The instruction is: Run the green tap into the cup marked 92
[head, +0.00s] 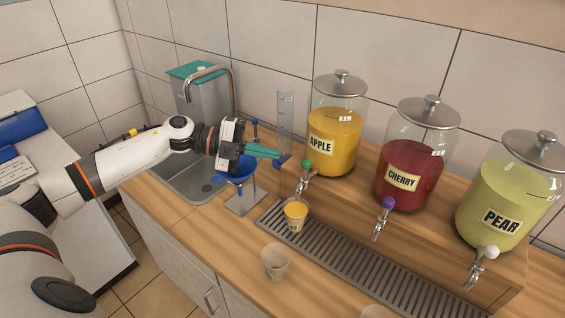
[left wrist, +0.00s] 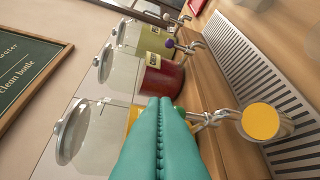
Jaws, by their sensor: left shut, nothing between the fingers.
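The green tap (head: 307,166) is on the apple dispenser (head: 334,134), which holds yellow-orange juice. A small cup (head: 295,214) stands under its spout with yellow-orange juice in it. Its label is too small to read surely. In the left wrist view the cup (left wrist: 263,122) shows a broad yellow surface beside the metal spout. My left gripper (head: 277,153) has teal fingers, shut and empty, just left of and above the green tap. In the left wrist view its fingers (left wrist: 163,142) hide most of the tap's knob. My right gripper is not in view.
The cherry dispenser (head: 409,165) with a purple tap and the pear dispenser (head: 508,195) with a white tap stand to the right. An empty clear cup (head: 276,262) stands in front of the drip grate (head: 372,264). A blue funnel (head: 236,172) on a stand is below my gripper.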

